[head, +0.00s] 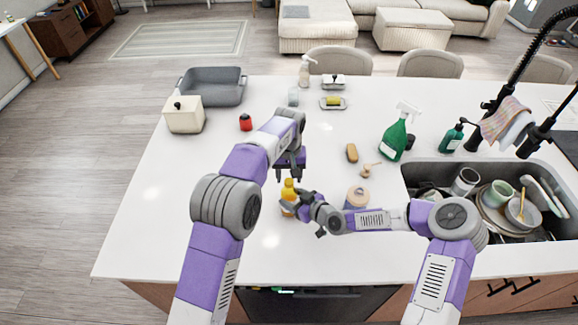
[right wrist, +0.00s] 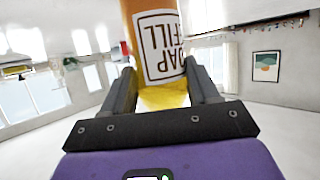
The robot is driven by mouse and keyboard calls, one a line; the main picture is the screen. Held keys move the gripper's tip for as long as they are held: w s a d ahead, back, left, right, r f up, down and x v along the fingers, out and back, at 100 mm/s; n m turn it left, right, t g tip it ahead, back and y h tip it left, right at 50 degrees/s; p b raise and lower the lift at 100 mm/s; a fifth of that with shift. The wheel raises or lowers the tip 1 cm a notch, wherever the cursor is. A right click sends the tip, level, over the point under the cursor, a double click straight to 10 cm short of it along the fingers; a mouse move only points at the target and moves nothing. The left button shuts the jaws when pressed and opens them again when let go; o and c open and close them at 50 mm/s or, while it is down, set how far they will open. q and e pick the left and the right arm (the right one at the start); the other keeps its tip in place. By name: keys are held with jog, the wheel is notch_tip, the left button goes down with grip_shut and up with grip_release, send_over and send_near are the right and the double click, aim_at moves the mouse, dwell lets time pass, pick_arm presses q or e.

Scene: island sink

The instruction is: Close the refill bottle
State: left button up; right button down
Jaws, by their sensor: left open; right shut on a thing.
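The refill bottle (head: 288,191) is yellow-orange and stands upright near the front of the white counter. In the right wrist view the bottle (right wrist: 158,45) shows a white label reading "SOAP REFILL", upside down in the picture. My right gripper (head: 291,207) is shut on the bottle's body from the right, and its fingers also show on both sides of it in the right wrist view (right wrist: 165,92). My left gripper (head: 289,178) is open and points down just above the bottle's top. Whether a cap sits on the bottle is too small to tell.
The sink (head: 412,178) with dishes is at the right. A red jar (head: 245,122) stands behind left. The front left counter is clear.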

pick_arm(q)
jog(key=shift+f, duration=0.75)
jog(key=shift+c, duration=0.5)
grip_shut()
jog(key=shift+o, duration=1.2)
grip_release()
notch_tip(320, 180, up, 12)
pick_arm(e)
jog(key=shift+c, duration=1)
grip_release()
